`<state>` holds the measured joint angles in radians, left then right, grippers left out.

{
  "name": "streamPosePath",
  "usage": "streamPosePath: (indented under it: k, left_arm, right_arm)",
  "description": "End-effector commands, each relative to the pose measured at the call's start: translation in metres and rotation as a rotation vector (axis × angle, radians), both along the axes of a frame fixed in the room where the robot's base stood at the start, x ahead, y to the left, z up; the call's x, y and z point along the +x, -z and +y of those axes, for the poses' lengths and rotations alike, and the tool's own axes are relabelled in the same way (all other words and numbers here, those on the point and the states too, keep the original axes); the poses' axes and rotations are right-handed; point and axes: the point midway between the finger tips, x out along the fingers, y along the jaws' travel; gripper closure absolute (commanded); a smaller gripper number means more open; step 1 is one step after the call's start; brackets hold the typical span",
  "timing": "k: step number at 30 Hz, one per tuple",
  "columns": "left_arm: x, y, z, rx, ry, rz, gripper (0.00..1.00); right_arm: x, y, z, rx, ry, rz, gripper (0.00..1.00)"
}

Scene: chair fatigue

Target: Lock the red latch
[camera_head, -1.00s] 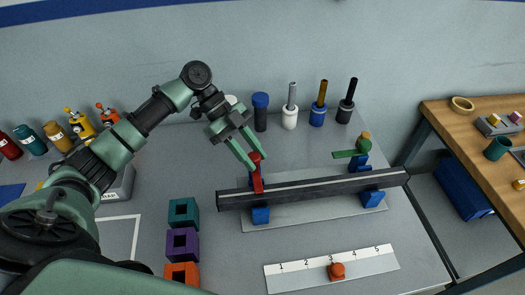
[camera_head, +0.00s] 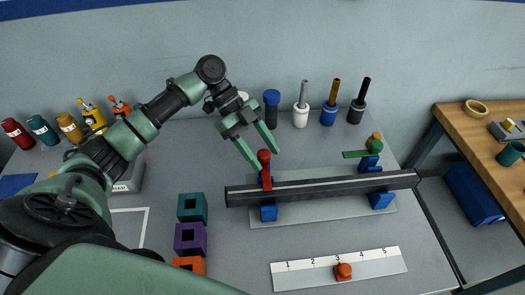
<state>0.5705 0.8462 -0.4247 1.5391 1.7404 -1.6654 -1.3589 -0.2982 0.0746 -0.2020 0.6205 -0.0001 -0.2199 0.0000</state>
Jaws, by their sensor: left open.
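The red latch (camera_head: 266,176) has a round red knob at its top. A green latch (camera_head: 358,154) with an orange and green knob sits at the bar's right clamp. My right gripper is not in view.
Several handled tools (camera_head: 328,112) stand behind the bar. Teal, purple (camera_head: 190,238) and orange square blocks lie to the left. A numbered strip (camera_head: 300,277) with an orange knob (camera_head: 342,271) lies in front. A wooden bench (camera_head: 475,160) stands at right.

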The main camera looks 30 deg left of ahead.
Motion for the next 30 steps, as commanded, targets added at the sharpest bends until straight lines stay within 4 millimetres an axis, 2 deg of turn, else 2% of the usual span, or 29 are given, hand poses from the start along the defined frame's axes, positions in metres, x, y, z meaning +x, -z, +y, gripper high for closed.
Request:
streamPosePath:
  k: [15, 30]
  left_arm:
    - [0.009, -0.050, 0.050, 0.001, -0.001, -0.002, 0.47]
    - [0.010, -0.055, 0.054, 0.001, -0.001, -0.001, 0.47]
  right_arm:
    - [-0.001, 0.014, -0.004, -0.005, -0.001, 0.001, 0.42]
    - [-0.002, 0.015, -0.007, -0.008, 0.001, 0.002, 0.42]
